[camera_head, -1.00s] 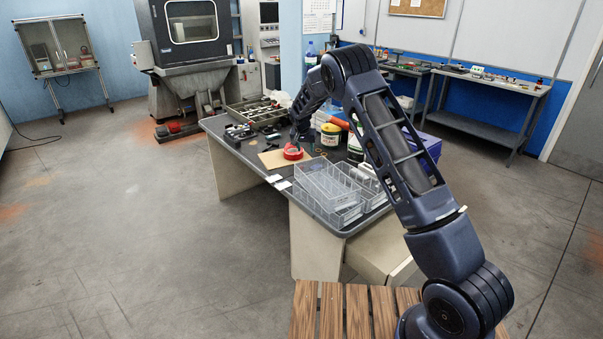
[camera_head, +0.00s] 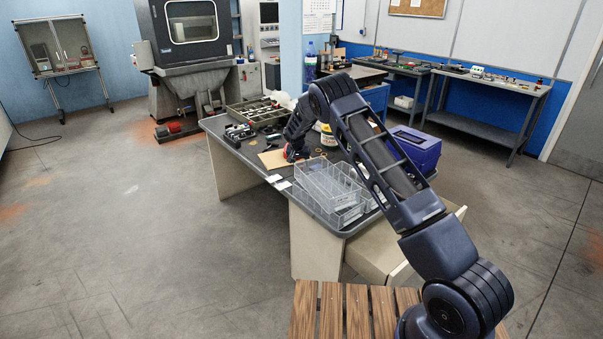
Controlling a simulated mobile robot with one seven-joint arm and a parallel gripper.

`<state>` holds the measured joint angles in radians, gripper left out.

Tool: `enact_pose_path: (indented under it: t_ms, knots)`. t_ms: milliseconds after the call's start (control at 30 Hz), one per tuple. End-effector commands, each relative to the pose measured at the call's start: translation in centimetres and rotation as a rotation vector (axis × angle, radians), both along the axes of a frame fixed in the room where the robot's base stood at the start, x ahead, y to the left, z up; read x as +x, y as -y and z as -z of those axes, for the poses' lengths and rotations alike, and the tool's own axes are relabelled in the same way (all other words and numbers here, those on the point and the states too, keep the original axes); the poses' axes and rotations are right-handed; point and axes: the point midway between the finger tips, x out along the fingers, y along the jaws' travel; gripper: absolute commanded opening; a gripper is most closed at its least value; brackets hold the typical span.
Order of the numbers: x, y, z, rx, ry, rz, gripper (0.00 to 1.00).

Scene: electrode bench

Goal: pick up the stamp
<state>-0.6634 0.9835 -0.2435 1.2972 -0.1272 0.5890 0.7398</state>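I cannot make out the stamp for sure; it may be too small or hidden behind my arm. My arm reaches over the grey desk (camera_head: 222,127), and my gripper (camera_head: 291,149) is low over the desktop at a red round thing (camera_head: 287,156), which looks like a tape roll. My gripper partly covers this red thing, and I cannot tell whether they touch. The fingers are too small and dark to show whether they are open or shut.
Clear plastic bins (camera_head: 325,190) stand at the desk's near edge. A brown sheet (camera_head: 271,159) lies left of my gripper. A parts tray (camera_head: 255,112) and black items (camera_head: 238,134) are behind. A blue box (camera_head: 417,148) stands at the right. The floor at left is clear.

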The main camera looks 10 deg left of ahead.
Motion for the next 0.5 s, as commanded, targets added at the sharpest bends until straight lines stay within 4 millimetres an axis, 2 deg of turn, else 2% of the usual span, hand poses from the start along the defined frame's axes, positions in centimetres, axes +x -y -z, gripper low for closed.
enact_pose_path:
  t_ms: [267, 500]
  knots:
    - [1.2, 0.3, 3.6, -0.001, -0.002, 0.0, 0.46]
    - [1.4, 0.3, 3.9, 0.001, -0.001, -0.001, 0.46]
